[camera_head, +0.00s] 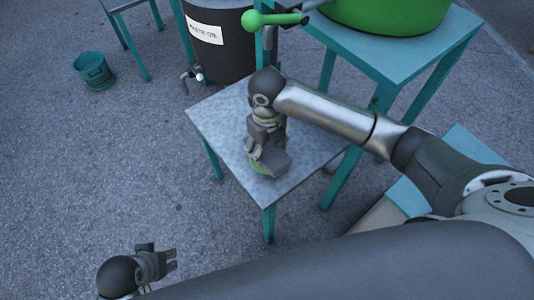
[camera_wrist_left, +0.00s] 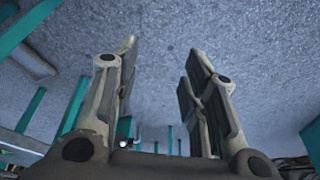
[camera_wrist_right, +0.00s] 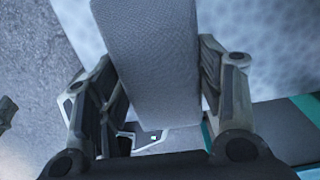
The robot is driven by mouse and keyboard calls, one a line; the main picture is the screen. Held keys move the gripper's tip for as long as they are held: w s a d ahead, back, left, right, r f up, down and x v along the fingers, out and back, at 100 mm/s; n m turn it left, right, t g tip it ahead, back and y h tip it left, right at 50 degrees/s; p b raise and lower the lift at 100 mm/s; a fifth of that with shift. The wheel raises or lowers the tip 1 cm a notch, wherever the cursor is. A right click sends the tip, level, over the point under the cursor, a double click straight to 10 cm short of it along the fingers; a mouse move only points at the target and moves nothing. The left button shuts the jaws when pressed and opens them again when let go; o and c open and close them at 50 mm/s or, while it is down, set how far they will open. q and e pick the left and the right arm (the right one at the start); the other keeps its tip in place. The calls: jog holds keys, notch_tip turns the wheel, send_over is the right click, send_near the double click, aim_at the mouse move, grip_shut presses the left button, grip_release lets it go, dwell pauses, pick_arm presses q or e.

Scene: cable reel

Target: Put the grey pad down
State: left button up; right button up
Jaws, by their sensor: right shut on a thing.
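The grey pad (camera_wrist_right: 155,50) fills the gap between the fingers of my right gripper (camera_wrist_right: 158,85) in the right wrist view. In the head view the right gripper (camera_head: 262,155) points down over the small grey-topped table (camera_head: 222,117), with the pad (camera_head: 279,163) low at its fingertips. A bit of green shows beside the fingertips. I cannot tell whether the pad touches the tabletop. My left gripper (camera_head: 171,260) is at the lower left of the head view, away from the table. Its fingers (camera_wrist_left: 160,60) are apart and empty in the left wrist view.
A dark labelled barrel (camera_head: 222,55) stands behind the table, with a tap at its lower left. A green tub (camera_head: 390,12) sits on a taller teal table (camera_head: 450,45) at the right. A teal bucket (camera_head: 93,70) stands on the floor. The tabletop's left part is bare.

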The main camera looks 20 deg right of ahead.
aim_at(267, 149)
notch_tip(267, 149, down, 3)
jog(key=shift+r, duration=0.2)
pick_arm(q)
jog(key=v, duration=0.2)
jog(key=shift+r, duration=0.3)
pick_arm(e)
jog(key=shift+f, duration=0.15)
pick_arm(q)
jog(key=shift+b, duration=0.3)
pick_arm(e)
jog(key=shift+f, duration=0.1)
jog(key=o, duration=1)
pick_arm(q)
jog(key=shift+a+r, duration=0.1)
jog(key=shift+r, duration=0.2)
notch_tip(267, 149, down, 9)
jog(key=p, duration=0.2)
jog(key=shift+w+d, duration=0.2)
jog(key=shift+w, duration=0.2)
pick_arm(e)
notch_tip(267, 149, up, 12)
jog(key=shift+r, duration=0.1)
pick_arm(q)
jog(key=shift+r, duration=0.1)
pick_arm(e)
jog(key=shift+s, duration=0.1)
